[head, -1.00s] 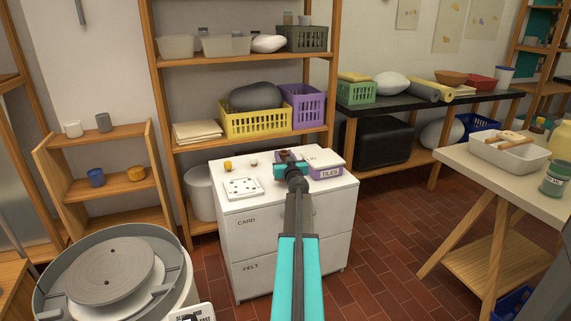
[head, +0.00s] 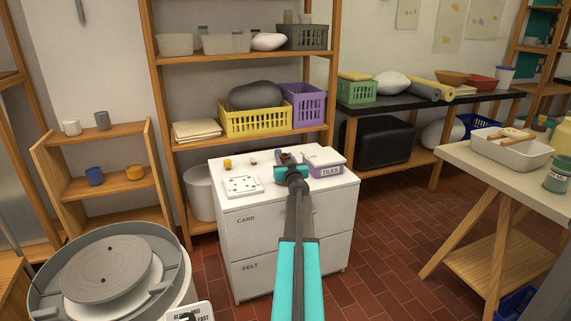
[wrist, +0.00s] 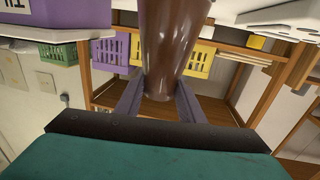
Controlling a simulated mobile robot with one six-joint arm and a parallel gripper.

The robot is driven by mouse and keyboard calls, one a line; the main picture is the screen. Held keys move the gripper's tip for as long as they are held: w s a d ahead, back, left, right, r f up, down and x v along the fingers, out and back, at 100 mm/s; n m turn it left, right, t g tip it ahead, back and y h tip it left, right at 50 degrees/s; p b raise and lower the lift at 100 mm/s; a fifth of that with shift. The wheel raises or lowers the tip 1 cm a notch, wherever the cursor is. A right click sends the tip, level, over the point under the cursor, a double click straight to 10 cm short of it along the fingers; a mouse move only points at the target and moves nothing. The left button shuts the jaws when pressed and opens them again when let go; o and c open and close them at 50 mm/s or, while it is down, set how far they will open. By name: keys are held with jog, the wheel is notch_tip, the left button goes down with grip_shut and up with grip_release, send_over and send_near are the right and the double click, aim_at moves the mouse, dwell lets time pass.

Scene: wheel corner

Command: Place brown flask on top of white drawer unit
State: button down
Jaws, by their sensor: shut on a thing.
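The white drawer unit (head: 285,222) stands in the middle of the head view, with drawers marked CARD and FELT. My gripper (head: 288,157) is over its top, towards the back, left of the purple TILES box (head: 326,166). In the wrist view, which looks upside down, my gripper (wrist: 160,98) is shut on the brown flask (wrist: 176,45). The flask is glossy and stands between the two fingers, its far end cut off by the picture edge. In the head view my gripper mostly hides it. I cannot tell whether its base touches the top.
The front right of the top is clear. Shelves (head: 240,142) rise behind, a pottery wheel (head: 105,270) stands front left, a table (head: 510,190) right.

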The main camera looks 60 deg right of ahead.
jog(key=shift+f, duration=0.25)
jog(key=c, duration=1.2)
grip_release()
jog(key=shift+s+a+r, duration=0.1)
jog(key=shift+p+v, duration=1.25)
jog(key=shift+v, duration=4.6)
